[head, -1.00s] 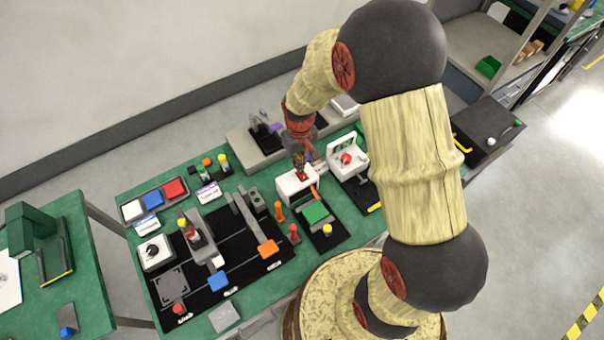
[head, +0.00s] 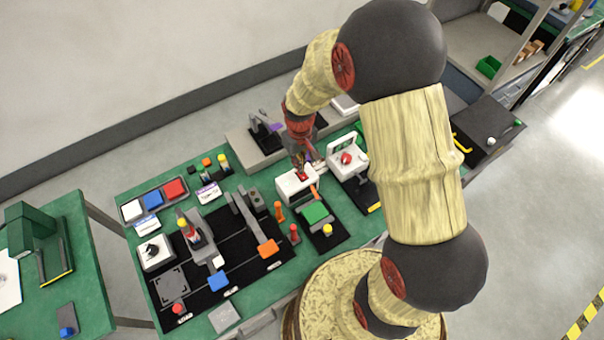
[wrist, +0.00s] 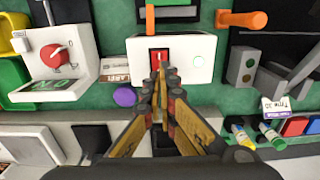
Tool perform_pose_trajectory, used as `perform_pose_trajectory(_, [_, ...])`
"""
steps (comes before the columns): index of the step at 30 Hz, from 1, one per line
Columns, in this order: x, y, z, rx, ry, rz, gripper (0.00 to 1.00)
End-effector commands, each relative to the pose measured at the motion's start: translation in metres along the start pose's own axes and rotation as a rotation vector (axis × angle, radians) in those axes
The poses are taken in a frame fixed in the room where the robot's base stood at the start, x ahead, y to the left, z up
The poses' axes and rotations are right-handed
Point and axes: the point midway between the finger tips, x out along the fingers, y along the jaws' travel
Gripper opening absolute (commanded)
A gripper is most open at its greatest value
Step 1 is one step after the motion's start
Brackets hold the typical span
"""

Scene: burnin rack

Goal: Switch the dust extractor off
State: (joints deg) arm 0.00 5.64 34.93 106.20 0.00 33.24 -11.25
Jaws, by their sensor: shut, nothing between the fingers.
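A white box (wrist: 194,60) with a red rocker switch (wrist: 158,56) lies straight ahead of my gripper in the wrist view. The box (head: 288,189) also shows on the green bench in the head view. My gripper (wrist: 161,77) is shut and empty, its fingertips at the lower edge of the switch; I cannot tell whether they touch it. In the head view my gripper (head: 301,169) is over the box. The fingertips hide part of the switch, and which way it is tipped is unclear. No readable name shows on the box.
A white unit with a red knob (wrist: 54,55) stands beside the box, left in the wrist view. An orange peg (wrist: 241,19) and a grey block (wrist: 242,68) are to its right. A purple button (wrist: 124,97) sits nearby. Several coloured parts crowd the bench.

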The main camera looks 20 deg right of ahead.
Motion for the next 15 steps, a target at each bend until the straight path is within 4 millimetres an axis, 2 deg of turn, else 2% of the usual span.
perform_pose_trajectory(15, [0.0077,0.0000,0.0000,0.000,0.000,0.000,0.00])
